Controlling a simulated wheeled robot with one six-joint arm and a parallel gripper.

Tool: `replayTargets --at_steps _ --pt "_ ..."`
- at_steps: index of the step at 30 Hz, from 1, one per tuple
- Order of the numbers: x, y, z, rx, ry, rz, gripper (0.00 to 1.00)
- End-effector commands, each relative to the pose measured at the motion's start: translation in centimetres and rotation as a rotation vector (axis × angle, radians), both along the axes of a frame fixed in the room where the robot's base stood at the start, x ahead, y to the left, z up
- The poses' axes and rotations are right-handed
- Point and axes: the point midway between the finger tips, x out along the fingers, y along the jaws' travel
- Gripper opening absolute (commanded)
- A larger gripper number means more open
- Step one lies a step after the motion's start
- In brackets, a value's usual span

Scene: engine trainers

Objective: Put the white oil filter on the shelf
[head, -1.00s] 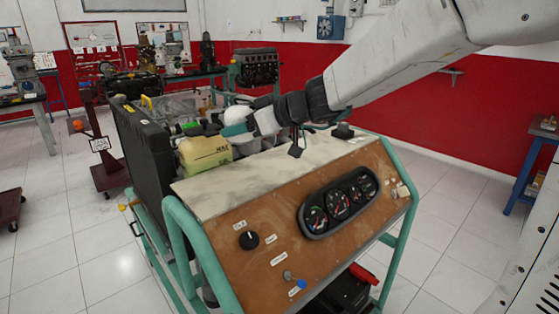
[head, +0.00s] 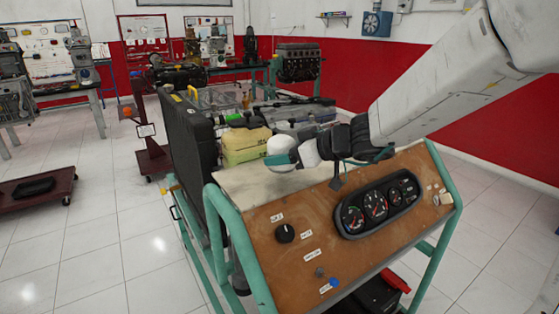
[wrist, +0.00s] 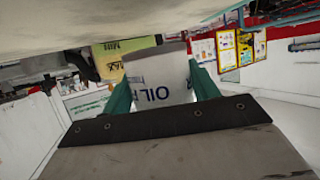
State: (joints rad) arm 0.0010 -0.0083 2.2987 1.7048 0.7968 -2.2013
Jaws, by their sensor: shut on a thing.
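The white oil filter (head: 281,144) is held in my gripper (head: 281,159) above the pale top of the engine trainer's panel, in front of the yellow tank. A small wall shelf (head: 335,17) with a few small items hangs on the far wall, left of the blue fan.
The engine trainer (head: 270,230) with its brown gauge panel stands directly in front, green frame tubes at its sides. A yellow tank (head: 240,150) and a black radiator (head: 190,140) are close to the filter. Workbenches line the back.

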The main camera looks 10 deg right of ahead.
Motion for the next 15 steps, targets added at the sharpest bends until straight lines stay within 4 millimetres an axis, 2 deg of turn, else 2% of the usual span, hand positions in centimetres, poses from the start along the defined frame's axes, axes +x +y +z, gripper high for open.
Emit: replayTargets --at_steps 3,6,10,15 --pt "2.6 0.5 -0.3 0.000 0.000 0.001 0.30" --pt "3.9 0.6 -0.3 0.000 0.000 0.000 0.30" --pt "4.5 0.7 -0.8 0.000 0.001 0.000 0.30" --pt "4.4 0.7 -3.1 0.001 0.003 0.000 0.30"
